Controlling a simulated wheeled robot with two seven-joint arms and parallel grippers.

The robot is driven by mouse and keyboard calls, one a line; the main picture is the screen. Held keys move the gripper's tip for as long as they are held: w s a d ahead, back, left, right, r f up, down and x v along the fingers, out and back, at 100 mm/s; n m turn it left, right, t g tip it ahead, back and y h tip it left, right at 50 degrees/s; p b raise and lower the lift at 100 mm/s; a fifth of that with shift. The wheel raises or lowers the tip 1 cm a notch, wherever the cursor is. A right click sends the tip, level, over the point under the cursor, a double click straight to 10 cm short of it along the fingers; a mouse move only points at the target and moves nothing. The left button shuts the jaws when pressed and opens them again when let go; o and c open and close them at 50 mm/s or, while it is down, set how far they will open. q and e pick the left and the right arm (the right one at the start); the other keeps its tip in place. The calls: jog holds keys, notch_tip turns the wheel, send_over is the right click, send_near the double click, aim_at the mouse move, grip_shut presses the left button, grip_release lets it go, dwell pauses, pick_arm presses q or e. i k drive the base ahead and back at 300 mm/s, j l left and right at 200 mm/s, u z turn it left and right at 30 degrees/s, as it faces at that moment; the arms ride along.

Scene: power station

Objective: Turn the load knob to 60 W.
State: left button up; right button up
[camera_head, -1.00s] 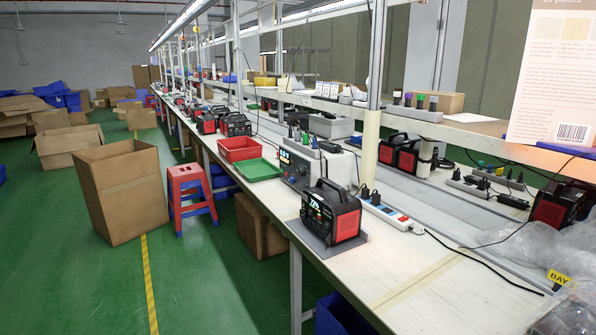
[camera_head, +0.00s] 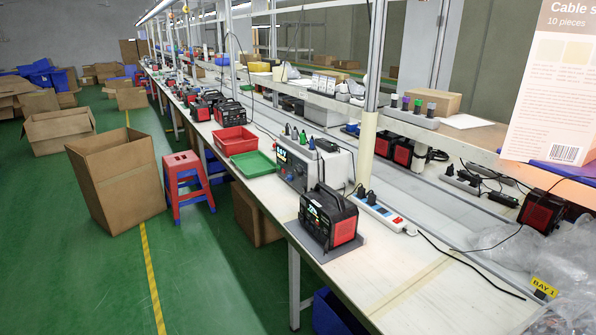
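A grey bench instrument (camera_head: 316,166) with a lit display and small knobs on its front panel stands on the long workbench; its knobs are too small to read, so I cannot tell which is the load knob or its setting. A black and red power station (camera_head: 329,217) with a lit screen sits on a grey pad in front of it, near the bench's front edge. Neither of my grippers is in the view.
A red tray (camera_head: 236,141) and a green tray (camera_head: 253,165) lie left of the instrument. A power strip (camera_head: 377,213) with plugs is to the right. A white post (camera_head: 368,148) rises behind. A stool (camera_head: 187,186) and open carton (camera_head: 118,182) stand on the floor.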

aim_at(298, 171)
jog(key=i+j+z, duration=0.2)
jog(key=i+j, duration=0.15)
jog(key=i+j+z, duration=0.15)
jog(key=i+j, duration=0.3)
jog(key=i+j+z, duration=0.2)
jog(key=i+j, duration=0.3)
jog(key=i+j+z, duration=0.2)
jog(key=i+j, duration=0.2)
jog(key=i+j+z, duration=0.2)
jog(key=j, duration=0.5)
jog(key=i+j+z, duration=0.15)
jog(key=i+j, duration=0.25)
jog(key=j, duration=0.25)
jog(key=i+j+z, duration=0.2)
jog(key=j, duration=0.45)
jog(key=i+j+z, duration=0.2)
jog(key=j, duration=0.5)
